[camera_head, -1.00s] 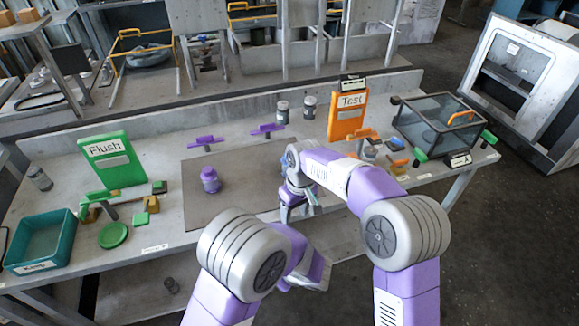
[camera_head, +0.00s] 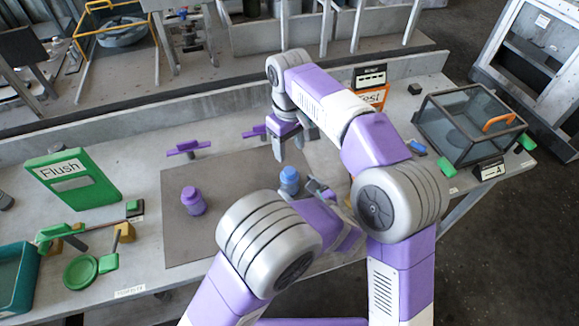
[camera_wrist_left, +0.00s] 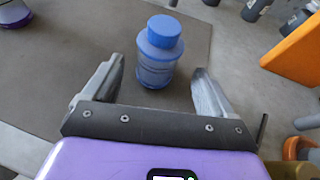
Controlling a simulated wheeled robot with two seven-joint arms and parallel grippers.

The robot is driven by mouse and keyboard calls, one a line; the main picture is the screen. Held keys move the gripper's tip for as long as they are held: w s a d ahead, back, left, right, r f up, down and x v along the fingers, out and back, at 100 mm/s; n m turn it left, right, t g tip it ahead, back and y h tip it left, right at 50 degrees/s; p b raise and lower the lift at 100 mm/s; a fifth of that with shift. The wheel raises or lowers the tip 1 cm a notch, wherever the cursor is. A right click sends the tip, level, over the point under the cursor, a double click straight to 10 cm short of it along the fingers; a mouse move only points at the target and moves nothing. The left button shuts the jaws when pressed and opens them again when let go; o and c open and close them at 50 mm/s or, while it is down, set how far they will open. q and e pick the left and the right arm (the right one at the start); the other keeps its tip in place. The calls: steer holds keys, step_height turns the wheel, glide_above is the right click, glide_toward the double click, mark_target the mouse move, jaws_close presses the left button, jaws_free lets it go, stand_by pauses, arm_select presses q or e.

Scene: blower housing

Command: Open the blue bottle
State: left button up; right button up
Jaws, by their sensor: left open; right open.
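The blue bottle (camera_head: 289,180) stands upright with its cap on, on the dark mat (camera_head: 222,237), right of the purple bottle (camera_head: 193,201). My left gripper (camera_head: 318,190) is open just right of the blue bottle in the head view, partly hidden by my own arm. In the left wrist view the blue bottle (camera_wrist_left: 158,62) stands between and slightly beyond the open fingers (camera_wrist_left: 159,68), with gaps on both sides. My right gripper (camera_head: 288,150) is open and empty, pointing down above and behind the blue bottle.
A green Flush sign (camera_head: 75,180), green disc (camera_head: 81,271) and teal bin (camera_head: 18,280) are at left. Purple handled parts (camera_head: 188,147) lie behind the mat. An orange Test sign (camera_head: 374,97) and a glass-lidded box (camera_head: 468,124) are at right. The mat's left part is clear around the purple bottle.

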mark_target(287, 179)
arm_select(q)
steer(key=shift+w+a+f, duration=0.15)
steer(key=shift+w+a, duration=0.1)
steer(key=shift+a, duration=0.05)
arm_select(e)
steer(key=shift+s+r, duration=0.1)
steer(key=shift+s, duration=0.1)
arm_select(q)
steer(key=shift+x, duration=2.95)
arm_select(e)
steer(key=shift+s, duration=0.15)
